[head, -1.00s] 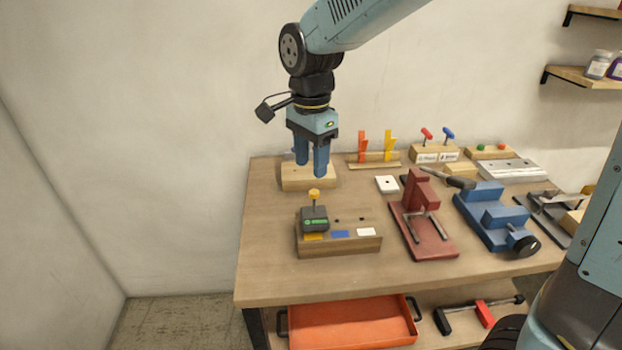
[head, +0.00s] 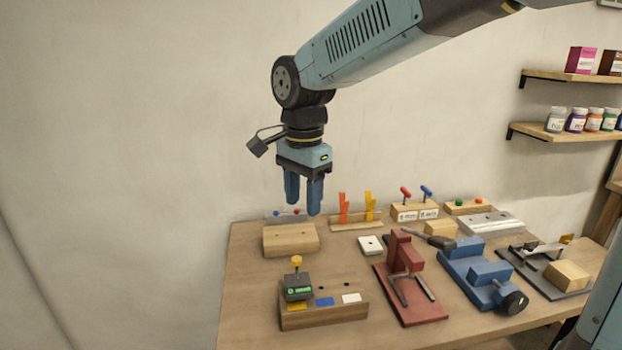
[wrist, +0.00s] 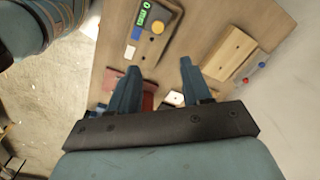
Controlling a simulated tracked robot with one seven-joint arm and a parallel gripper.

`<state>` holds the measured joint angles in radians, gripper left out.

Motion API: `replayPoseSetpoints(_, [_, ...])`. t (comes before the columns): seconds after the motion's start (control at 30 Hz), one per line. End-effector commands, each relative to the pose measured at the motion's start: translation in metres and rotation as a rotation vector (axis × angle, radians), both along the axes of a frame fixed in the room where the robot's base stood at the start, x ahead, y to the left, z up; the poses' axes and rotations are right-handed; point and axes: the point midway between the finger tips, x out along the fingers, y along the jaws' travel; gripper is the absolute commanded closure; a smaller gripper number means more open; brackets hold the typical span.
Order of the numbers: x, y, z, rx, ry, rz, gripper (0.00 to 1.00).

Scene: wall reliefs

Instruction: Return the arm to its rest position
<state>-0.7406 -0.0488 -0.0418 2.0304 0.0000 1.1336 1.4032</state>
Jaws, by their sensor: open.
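My gripper (head: 304,205) points straight down in the head view, above the back left of the workbench (head: 245,300). Its two blue fingers are apart with nothing between them. It hangs over a plain wooden block (head: 290,240) and touches nothing that I can see. In the wrist view my gripper (wrist: 158,72) also shows its fingers spread and empty, with the bench top beyond them.
A wooden holder (head: 325,316) carries a dark device with a yellow knob (head: 298,286). A red clamp (head: 410,275), a blue vise (head: 480,272) and small racks stand to the right. Shelves with jars (head: 555,120) hang at upper right. The left wall side is clear.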

Motion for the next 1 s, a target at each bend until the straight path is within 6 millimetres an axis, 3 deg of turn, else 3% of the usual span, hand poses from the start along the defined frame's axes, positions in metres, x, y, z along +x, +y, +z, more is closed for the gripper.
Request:
replayPoseSetpoints(0.27, [-0.005,-0.1,0.025,0.049,-0.118,0.169,0.52])
replayPoseSetpoints(0.5, [-0.03,-0.178,0.034,0.032,-0.245,0.335,0.52])
replayPoseSetpoints(0.8, [-0.077,-0.252,0.03,-0.075,-0.39,0.539,0.52])
replayPoseSetpoints(1.0, [-0.102,-0.279,0.023,-0.16,-0.444,0.64,0.52])
